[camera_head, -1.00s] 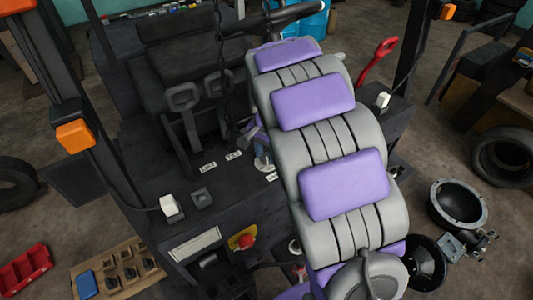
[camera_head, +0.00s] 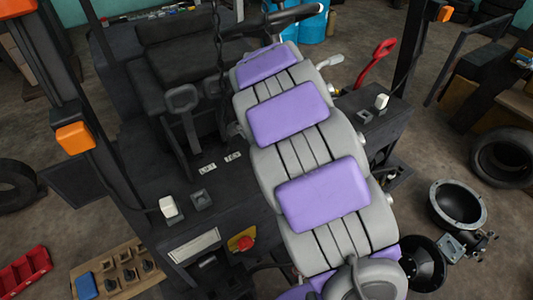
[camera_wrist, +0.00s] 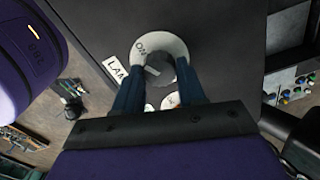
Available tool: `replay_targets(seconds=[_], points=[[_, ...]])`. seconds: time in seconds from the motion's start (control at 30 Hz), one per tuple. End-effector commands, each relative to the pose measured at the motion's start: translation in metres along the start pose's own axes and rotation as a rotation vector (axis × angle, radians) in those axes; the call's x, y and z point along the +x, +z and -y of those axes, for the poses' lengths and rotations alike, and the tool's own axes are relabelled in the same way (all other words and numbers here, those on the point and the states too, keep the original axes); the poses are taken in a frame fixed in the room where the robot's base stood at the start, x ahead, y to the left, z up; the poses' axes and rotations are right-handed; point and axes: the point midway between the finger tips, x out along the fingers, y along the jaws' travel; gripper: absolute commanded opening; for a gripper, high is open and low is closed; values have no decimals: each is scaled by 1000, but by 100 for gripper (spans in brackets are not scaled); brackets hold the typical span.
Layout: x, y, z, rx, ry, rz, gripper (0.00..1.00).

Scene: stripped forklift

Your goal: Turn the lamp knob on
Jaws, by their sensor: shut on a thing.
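In the wrist view, the lamp knob (camera_wrist: 164,74) is dark grey and sits on a white round dial plate (camera_wrist: 172,46) marked "ON" at its upper left. A light mark on the knob faces left; I cannot tell exactly whether it meets "ON". A white label (camera_wrist: 115,70) starting "LAM" is beside the plate, partly hidden by a finger. My gripper (camera_wrist: 162,69) has its two dark blue fingers on either side of the knob, shut on it.
The head view shows the forklift's black console with a red button on yellow (camera_head: 242,243), a white switch (camera_head: 168,206) and a lever (camera_head: 182,100). A red-handled lever (camera_head: 376,62) stands right of my arm.

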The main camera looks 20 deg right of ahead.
Motion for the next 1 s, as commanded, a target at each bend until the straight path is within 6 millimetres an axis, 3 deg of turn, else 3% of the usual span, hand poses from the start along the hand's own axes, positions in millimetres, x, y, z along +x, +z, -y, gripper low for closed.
replay_targets(seconds=[0.57,0.6,0.83,1.0], points=[[-2,1,2,30,-9,1,9],[-2,1,2,30,-8,1,44],[-1,0,1,30,-5,0,66],[-1,0,0,30,-4,0,66]])
